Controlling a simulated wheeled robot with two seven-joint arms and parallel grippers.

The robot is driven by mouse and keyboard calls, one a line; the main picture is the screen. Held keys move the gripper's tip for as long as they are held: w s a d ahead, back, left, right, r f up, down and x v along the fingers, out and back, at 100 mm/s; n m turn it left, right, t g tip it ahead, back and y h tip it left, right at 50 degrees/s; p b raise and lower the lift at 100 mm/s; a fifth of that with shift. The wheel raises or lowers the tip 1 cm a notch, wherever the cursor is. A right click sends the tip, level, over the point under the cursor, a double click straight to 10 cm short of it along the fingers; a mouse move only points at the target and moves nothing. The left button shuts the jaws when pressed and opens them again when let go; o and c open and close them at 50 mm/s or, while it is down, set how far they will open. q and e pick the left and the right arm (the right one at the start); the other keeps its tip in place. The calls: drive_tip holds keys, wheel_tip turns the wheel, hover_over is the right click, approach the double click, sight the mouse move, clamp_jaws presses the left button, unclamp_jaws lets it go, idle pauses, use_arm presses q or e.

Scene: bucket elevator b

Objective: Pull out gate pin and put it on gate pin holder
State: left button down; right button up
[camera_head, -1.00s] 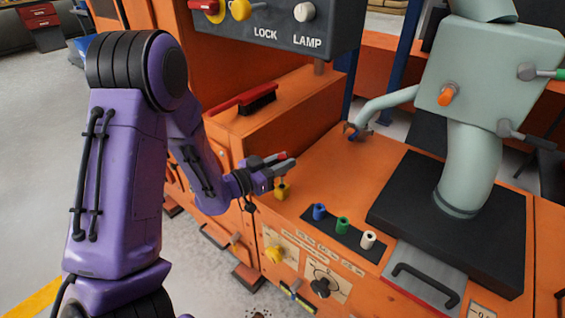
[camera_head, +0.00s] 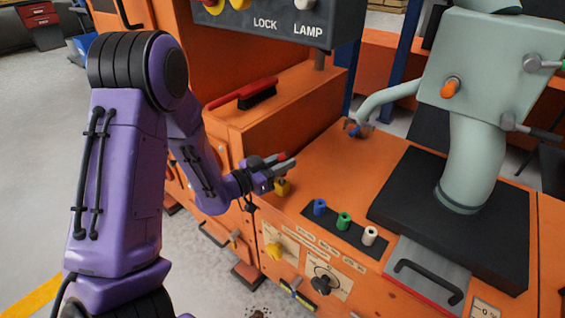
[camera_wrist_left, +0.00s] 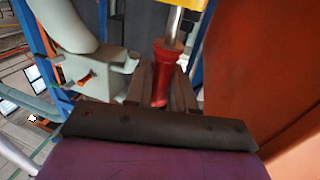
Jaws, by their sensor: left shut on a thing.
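My left gripper (camera_head: 275,170) is over the orange deck of the machine and shut on the gate pin. The pin's red handle (camera_wrist_left: 165,75) is between the fingers in the left wrist view, with a silver shaft running from it to a yellow block. In the head view the red end (camera_head: 282,156) shows above the fingers. The yellow block (camera_head: 282,188) is right below them. I cannot tell how far the shaft sits in the block. No part is clearly identifiable as the gate pin holder. My right gripper is not in view.
A red brush (camera_head: 245,93) lies on the ledge behind. A grey-green machine (camera_head: 470,120) fills the right. The deck between is clear.

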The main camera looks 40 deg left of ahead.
use_arm(q)
drive_tip(key=shift+f+b, duration=1.2)
drive_tip(key=shift+f, duration=0.25)
drive_tip(key=c, duration=0.9)
unclamp_jaws()
drive_tip(key=p+v, duration=0.1)
drive_tip(key=v, duration=0.9)
drive_tip(key=shift+s+a, duration=0.1)
drive_tip(key=shift+s, duration=0.15)
